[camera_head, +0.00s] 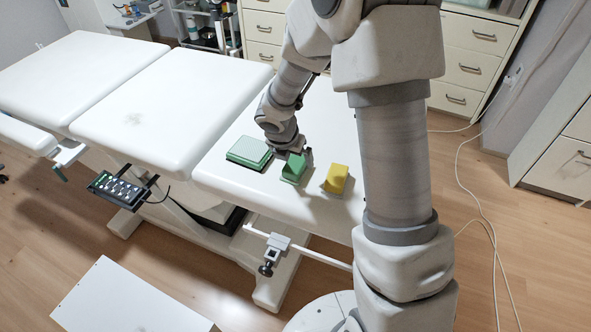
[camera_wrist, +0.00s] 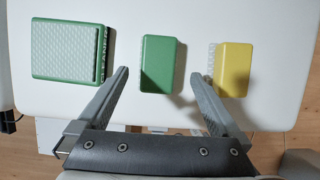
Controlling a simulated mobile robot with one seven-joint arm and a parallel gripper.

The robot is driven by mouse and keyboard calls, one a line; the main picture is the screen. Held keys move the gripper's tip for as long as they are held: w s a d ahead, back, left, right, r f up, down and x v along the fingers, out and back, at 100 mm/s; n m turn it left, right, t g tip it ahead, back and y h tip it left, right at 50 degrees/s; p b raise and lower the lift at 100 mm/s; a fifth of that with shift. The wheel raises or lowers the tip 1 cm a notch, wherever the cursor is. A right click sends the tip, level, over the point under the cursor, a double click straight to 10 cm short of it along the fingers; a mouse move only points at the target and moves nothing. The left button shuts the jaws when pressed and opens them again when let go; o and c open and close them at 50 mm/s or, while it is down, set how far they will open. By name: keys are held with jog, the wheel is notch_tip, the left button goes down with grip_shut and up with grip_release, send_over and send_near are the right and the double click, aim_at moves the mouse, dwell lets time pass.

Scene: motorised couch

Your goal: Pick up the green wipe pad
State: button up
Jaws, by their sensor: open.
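The green wipe pad (camera_head: 293,172) is a small green block on the white couch top, between a larger green-and-white box and a yellow pad. In the wrist view the green pad (camera_wrist: 158,64) lies ahead, between the lines of my two fingers. My gripper (camera_wrist: 160,76) is open and empty, one finger on each side of the pad with a gap to both. In the head view my gripper (camera_head: 294,154) is just above and behind the pad, partly covering its far end. I cannot tell the exact height gap.
The box (camera_wrist: 68,50), with a textured pale top and "CLEANER" lettering, lies left of the pad. The yellow pad (camera_wrist: 233,70), with a pale textured side, lies right, close to my right finger. A control panel (camera_head: 118,188) hangs at the couch's near side.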

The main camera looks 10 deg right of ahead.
aim_at(295, 163)
jog(key=b+x, duration=0.1)
jog(key=x, duration=0.4)
jog(key=shift+w+a+f+b, duration=0.1)
jog(key=shift+w+f+b, duration=0.05)
jog(key=shift+b, duration=0.25)
jog(key=shift+c, duration=0.3)
jog(key=c, duration=1.3)
